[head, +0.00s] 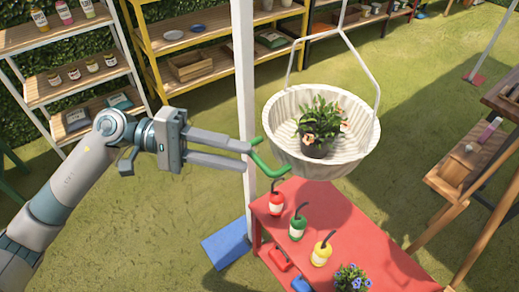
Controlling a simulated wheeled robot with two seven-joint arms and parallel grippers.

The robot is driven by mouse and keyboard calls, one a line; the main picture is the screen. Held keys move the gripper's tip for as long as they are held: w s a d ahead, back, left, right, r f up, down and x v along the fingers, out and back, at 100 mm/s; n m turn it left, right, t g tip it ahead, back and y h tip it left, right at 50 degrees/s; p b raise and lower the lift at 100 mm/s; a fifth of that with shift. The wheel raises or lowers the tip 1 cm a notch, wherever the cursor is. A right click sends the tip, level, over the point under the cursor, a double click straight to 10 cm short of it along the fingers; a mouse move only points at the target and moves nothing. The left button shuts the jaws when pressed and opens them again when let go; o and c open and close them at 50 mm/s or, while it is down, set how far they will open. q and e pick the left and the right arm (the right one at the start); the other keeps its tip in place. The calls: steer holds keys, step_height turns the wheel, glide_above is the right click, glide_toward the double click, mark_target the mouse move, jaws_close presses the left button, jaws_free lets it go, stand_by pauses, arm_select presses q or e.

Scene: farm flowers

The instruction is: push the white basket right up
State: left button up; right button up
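The white basket (345,165) is a ribbed round bowl hanging from a white wire handle (367,62). A potted plant with orange-pink blooms (318,127) stands inside it. My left gripper (249,156) is at the basket's left side, its two grey fingers apart and pointing right. A curved green piece (268,172) lies between the fingertips and the basket's lower left wall. I cannot tell whether it belongs to the gripper or whether it touches the basket. My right gripper is not in view.
A white post (243,60) with a blue foot (226,243) stands behind the fingers. Below the basket is a red table (350,225) with red, green and yellow bottles and purple flowers. Shelves stand behind; wooden stands are at right. Open grass lies between.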

mark_target(255, 159)
arm_select(q)
steer(key=p+x, duration=0.1)
steer(key=x, duration=0.3)
steer(key=shift+r+p, duration=0.15)
steer(key=shift+p, duration=0.25)
steer(key=shift+x, duration=0.8)
steer(key=shift+a, duration=0.1)
jaws_close()
